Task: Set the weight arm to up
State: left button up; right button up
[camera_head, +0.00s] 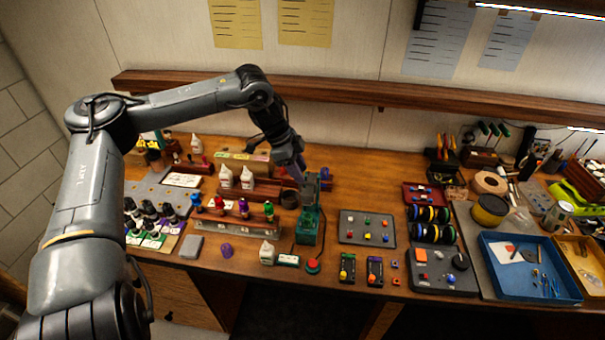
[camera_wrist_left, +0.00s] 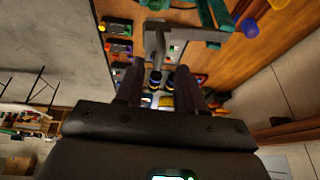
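A teal green device (camera_head: 308,226) stands on the bench at centre; its teal parts also show at the top of the left wrist view (camera_wrist_left: 216,14). In that view a grey angled bar (camera_wrist_left: 190,34), apparently the weight arm, reaches from the teal parts towards my fingers. My left gripper (camera_head: 298,176) is just above the device in the head view. In the left wrist view its two dark fingers (camera_wrist_left: 158,78) are apart, with the bar's bent end at or just beyond the gap. Contact cannot be told. My right gripper is not in view.
A rack with several coloured knobs (camera_head: 236,223) is left of the device. A red button (camera_head: 312,266) lies in front. A grey tray of small parts (camera_head: 367,228) is to the right. White bottles (camera_head: 247,178) stand behind left. Bare wood lies right of the device.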

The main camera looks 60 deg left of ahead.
pick_arm(q)
jog(key=shift+x, duration=1.5)
grip_shut()
